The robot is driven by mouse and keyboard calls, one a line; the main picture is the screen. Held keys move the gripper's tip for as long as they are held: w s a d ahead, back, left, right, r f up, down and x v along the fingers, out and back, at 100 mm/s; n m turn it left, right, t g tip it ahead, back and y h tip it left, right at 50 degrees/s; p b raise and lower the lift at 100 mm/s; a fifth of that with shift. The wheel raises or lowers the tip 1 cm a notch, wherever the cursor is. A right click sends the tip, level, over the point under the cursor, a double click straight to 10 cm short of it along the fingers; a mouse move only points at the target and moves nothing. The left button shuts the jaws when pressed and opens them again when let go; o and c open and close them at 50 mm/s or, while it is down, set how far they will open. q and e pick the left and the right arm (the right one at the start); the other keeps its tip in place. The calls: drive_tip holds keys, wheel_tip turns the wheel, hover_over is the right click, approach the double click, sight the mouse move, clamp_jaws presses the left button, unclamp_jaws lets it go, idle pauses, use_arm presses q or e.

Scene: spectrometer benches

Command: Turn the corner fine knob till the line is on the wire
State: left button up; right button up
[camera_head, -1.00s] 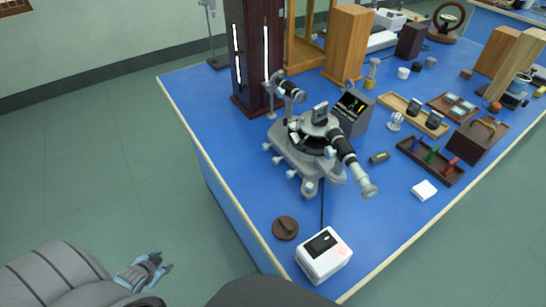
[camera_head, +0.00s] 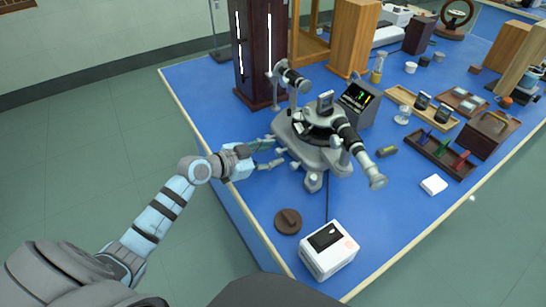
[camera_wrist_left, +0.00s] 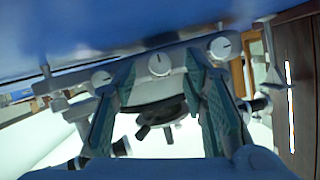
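The grey spectrometer (camera_head: 318,140) stands on the blue bench, its telescope (camera_head: 358,155) slanting toward the lower right. Several small pale knobs line the near left side of its base. In the left wrist view, knobs with dark index marks show: one near the left finger (camera_wrist_left: 100,78), a middle knob (camera_wrist_left: 158,64) and one near the right finger (camera_wrist_left: 220,47). My left gripper (camera_head: 277,154) is beside this row, its fingers apart and nothing between them. The middle knob is beyond the gap between the fingertips. I cannot tell which is the corner fine knob. My right gripper is out of view.
A small dark screen (camera_head: 357,98) with yellow-green marks stands behind the spectrometer; its line and wire are too small to read. A white box (camera_head: 328,250) and brown disc (camera_head: 287,221) sit at the near edge. A dark lamp tower (camera_head: 258,50) stands behind.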

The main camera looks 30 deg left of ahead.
use_arm(q)
drive_tip(key=shift+w+d+f, duration=0.25)
drive_tip(key=shift+w, duration=0.3)
clamp_jaws()
drive_tip(key=shift+f+b, duration=0.1)
drive_tip(key=shift+b, duration=0.2)
drive_tip(key=shift+d+f+m+t+y+b, duration=0.1)
drive_tip(key=shift+m+t+y+b, duration=0.4)
drive_tip(key=shift+m, duration=0.3)
drive_tip(key=shift+s+d+m+t+y+b, duration=0.1)
drive_tip(key=shift+m+t+y+b, duration=0.4)
drive_tip(key=shift+m+b, duration=0.65)
